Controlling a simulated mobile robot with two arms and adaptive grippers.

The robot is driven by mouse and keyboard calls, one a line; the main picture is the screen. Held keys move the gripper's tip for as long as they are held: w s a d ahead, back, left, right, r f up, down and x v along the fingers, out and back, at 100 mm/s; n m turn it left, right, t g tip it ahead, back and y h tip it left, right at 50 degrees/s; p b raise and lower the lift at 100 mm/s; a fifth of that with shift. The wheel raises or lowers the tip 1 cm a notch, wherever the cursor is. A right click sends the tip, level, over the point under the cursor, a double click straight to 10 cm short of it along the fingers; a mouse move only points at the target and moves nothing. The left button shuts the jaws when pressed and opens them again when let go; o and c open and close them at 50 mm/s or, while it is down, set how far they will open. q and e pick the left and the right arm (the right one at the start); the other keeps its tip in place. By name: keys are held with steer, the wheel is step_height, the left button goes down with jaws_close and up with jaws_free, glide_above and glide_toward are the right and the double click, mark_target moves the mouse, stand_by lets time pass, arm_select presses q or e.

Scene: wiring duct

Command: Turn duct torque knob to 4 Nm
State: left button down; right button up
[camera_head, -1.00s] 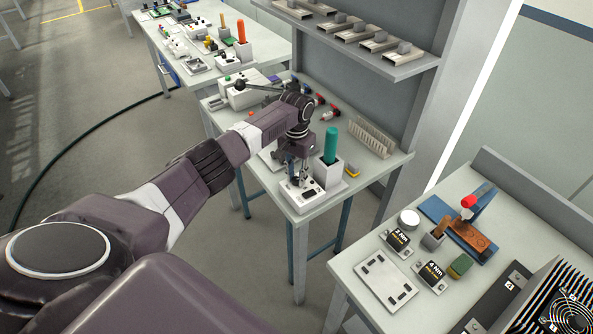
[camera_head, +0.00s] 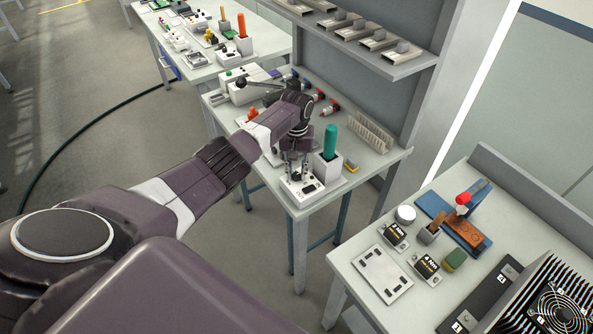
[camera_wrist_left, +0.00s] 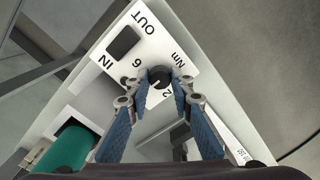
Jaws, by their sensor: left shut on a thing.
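The torque knob (camera_wrist_left: 158,78) is a small black dial with a light pointer mark on a white panel (camera_wrist_left: 150,42) in the left wrist view. The labels IN, OUT, Nm, 6 and 2 are legible around it; the 4 is not visible. My left gripper (camera_wrist_left: 160,84) has its blue-padded fingers on both sides of the knob and is shut on it. In the head view, my left gripper (camera_head: 298,172) points down at the white box (camera_head: 305,190) on the middle table's front corner; the knob is hidden there. My right gripper is not in view.
A teal-handled tool (camera_head: 330,142) stands in a white holder right behind the box; its handle shows at lower left in the wrist view (camera_wrist_left: 62,150). A slotted rack (camera_head: 370,135) and a yellow block (camera_head: 351,166) sit farther right. A shelf overhangs the table's back.

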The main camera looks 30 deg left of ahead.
mark_target(296, 174)
arm_select(q)
steer(key=shift+w+r, duration=0.15)
steer(key=c, duration=1.7)
jaws_free()
step_height(296, 174, up, 12)
steer(key=shift+f, duration=0.1)
